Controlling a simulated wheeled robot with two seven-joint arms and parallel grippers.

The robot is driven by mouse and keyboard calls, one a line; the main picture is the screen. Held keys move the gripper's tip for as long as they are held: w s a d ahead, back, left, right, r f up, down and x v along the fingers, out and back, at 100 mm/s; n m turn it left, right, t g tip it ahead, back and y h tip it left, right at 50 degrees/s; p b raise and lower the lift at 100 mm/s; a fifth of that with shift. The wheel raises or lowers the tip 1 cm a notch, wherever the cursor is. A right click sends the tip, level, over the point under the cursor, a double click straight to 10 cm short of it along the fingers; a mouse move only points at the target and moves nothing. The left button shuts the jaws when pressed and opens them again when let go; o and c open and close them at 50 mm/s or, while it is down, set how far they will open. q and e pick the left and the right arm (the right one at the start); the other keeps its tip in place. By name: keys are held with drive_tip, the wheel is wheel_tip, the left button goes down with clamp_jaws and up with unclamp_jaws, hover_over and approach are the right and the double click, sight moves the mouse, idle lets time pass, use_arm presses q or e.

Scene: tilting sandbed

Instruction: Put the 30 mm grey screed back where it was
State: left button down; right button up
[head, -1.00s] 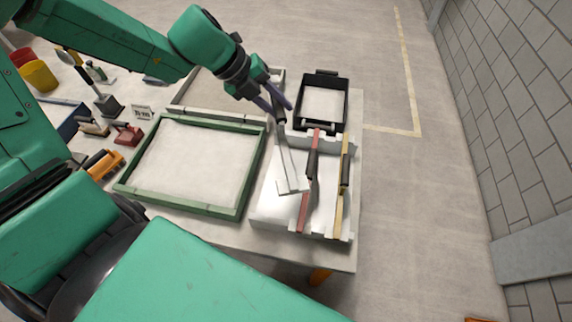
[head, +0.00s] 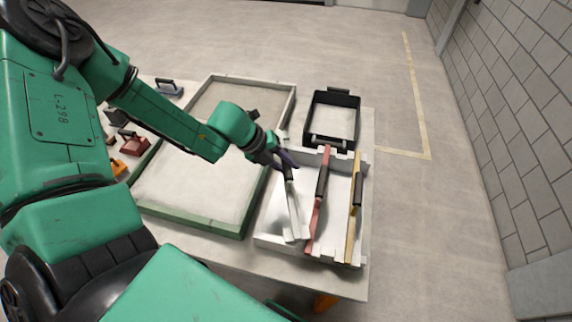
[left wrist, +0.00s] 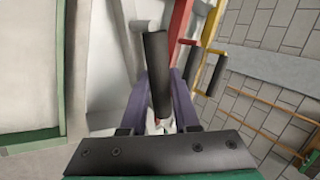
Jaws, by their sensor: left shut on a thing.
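The grey screed (head: 295,213) has a pale bar and a black handle (head: 289,174). My left gripper (head: 287,160) is shut on that handle near its far end. In the left wrist view the handle (left wrist: 157,75) stands between the purple fingers. The bar lies over the left part of the pale metal rack (head: 275,240), roughly lengthwise, left of the red screed (head: 314,222). Its near end is by the rack's front wall; I cannot tell whether it rests in a slot. The yellow screed (head: 352,225) lies at the rack's right. My right gripper is not in view.
A green-edged sandbed (head: 190,222) adjoins the rack's left side. A black tray (head: 313,108) of pale sand stands behind the rack. Tools, including a red-brown float (head: 134,146), lie at the far left. Open floor and a block wall are to the right.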

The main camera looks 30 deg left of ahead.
use_arm(q)
drive_tip(key=shift+f+b, duration=0.5)
drive_tip(key=shift+f, duration=0.05)
drive_tip(key=shift+a+r, duration=0.1)
drive_tip(key=c, duration=0.7)
unclamp_jaws()
drive_tip(key=shift+o, duration=0.2)
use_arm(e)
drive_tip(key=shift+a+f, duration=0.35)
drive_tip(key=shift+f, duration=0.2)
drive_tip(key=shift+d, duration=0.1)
use_arm(q)
drive_tip(key=shift+r+p, duration=0.7)
drive_tip(key=shift+p, duration=0.1)
drive_tip(key=shift+a+r, duration=0.1)
drive_tip(key=shift+r, duration=0.2)
drive_tip(key=v, duration=1.1)
drive_tip(key=shift+s+p, duration=0.25)
drive_tip(key=shift+p, duration=0.1)
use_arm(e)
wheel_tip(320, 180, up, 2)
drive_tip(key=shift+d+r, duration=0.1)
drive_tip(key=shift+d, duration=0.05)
